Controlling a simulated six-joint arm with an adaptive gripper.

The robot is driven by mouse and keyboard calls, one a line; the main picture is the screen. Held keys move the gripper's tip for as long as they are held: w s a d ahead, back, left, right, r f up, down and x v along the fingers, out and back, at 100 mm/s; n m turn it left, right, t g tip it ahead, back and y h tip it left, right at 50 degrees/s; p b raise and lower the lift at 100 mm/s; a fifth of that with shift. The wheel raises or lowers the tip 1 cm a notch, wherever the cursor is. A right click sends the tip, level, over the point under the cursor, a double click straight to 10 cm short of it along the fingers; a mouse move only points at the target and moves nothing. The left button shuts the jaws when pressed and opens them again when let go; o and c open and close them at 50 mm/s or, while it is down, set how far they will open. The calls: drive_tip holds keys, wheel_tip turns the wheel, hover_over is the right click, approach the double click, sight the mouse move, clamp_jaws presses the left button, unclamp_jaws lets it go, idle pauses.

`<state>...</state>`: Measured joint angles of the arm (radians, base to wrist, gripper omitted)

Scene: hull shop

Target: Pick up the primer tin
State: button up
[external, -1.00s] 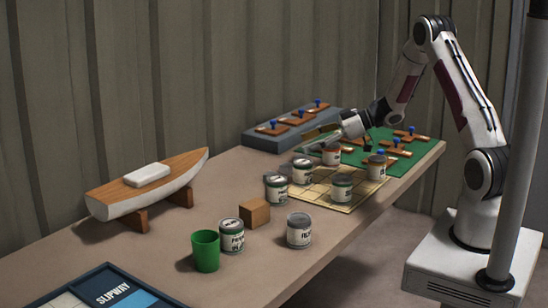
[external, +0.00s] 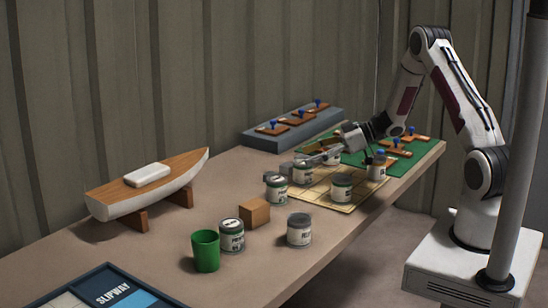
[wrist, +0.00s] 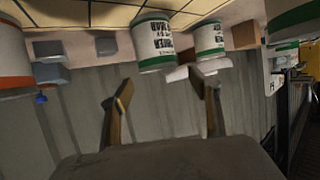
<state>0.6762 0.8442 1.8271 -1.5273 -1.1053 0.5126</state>
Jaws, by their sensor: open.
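Several similar tins with white labels stand on the table, and the small print does not let me tell surely which is primer. My gripper (external: 316,158) is low over the yellow grid mat, its fingers reaching left close to a tin (external: 303,176), which they partly cover. In the wrist view, which is upside down, my open gripper (wrist: 160,86) has nothing between its fingers. A green-banded tin (wrist: 155,45) is ahead of them, its label blurred, with a second green-banded tin (wrist: 208,40) to its right. An orange-banded tin (wrist: 14,68) is at the left edge.
A wooden block (external: 254,213), green cup (external: 206,252) and boat model (external: 150,190) are further left. A grey rack (external: 290,127) stands behind.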

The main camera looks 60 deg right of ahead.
sight(303, 170)
drive_tip(key=shift+f, duration=0.4)
drive_tip(key=shift+f, duration=0.1)
drive_tip(key=shift+f, duration=0.95)
drive_tip(key=shift+w+a+f, duration=0.25)
drive_tip(key=shift+w+f, duration=0.05)
drive_tip(key=shift+f, duration=0.2)
drive_tip(key=shift+w+a+f, duration=0.2)
drive_tip(key=shift+w+f, duration=0.05)
drive_tip(key=shift+f, duration=0.25)
drive_tip(key=shift+w+a+f, duration=0.25)
drive_tip(key=shift+w+a, duration=0.15)
drive_tip(key=shift+w, duration=0.15)
drive_tip(key=c, duration=1.5)
